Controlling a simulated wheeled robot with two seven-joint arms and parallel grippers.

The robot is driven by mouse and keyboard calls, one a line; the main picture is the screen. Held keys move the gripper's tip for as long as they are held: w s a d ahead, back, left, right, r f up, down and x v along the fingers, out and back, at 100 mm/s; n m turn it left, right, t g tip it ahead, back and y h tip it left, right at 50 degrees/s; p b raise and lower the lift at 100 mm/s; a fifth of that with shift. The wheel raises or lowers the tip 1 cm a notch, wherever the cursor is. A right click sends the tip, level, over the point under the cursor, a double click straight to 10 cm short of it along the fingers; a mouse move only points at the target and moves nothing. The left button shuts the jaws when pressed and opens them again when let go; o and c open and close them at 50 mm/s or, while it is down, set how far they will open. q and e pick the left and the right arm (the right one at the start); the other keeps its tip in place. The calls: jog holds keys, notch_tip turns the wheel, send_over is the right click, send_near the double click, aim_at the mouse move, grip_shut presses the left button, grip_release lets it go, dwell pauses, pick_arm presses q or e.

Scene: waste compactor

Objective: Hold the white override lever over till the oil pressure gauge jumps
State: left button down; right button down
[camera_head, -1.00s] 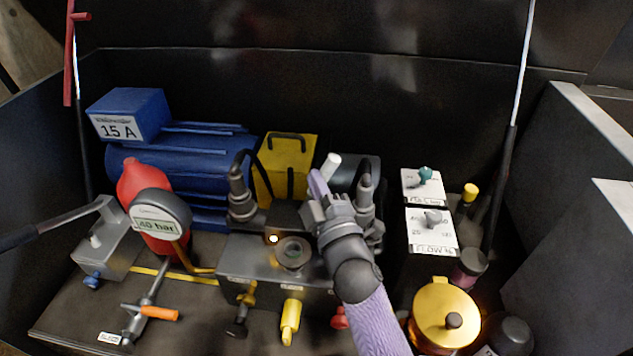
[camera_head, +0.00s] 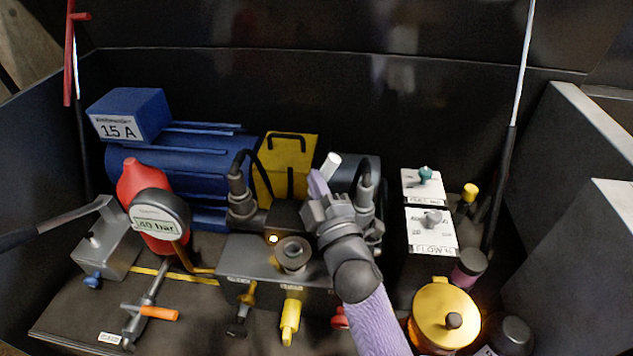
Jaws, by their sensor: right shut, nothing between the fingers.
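The white override lever (camera_head: 331,161) shows as a short white knob, tilted to the right, behind the grey valve block (camera_head: 243,262). My right gripper (camera_head: 317,182) is shut and empty, its purple fingertips up close to the lever's left side. The gripper hides the lever's lower part, so I cannot tell whether they touch. The round pressure gauge (camera_head: 158,216) at the left reads 40 bar. My left gripper is not in view.
A blue motor (camera_head: 180,165) marked 15 A and a yellow box (camera_head: 287,165) stand behind. Black hoses flank the lever. White plates with knobs (camera_head: 431,228) and a gold-lidded pot (camera_head: 443,312) stand to the right. A red bottle (camera_head: 138,183) is behind the gauge.

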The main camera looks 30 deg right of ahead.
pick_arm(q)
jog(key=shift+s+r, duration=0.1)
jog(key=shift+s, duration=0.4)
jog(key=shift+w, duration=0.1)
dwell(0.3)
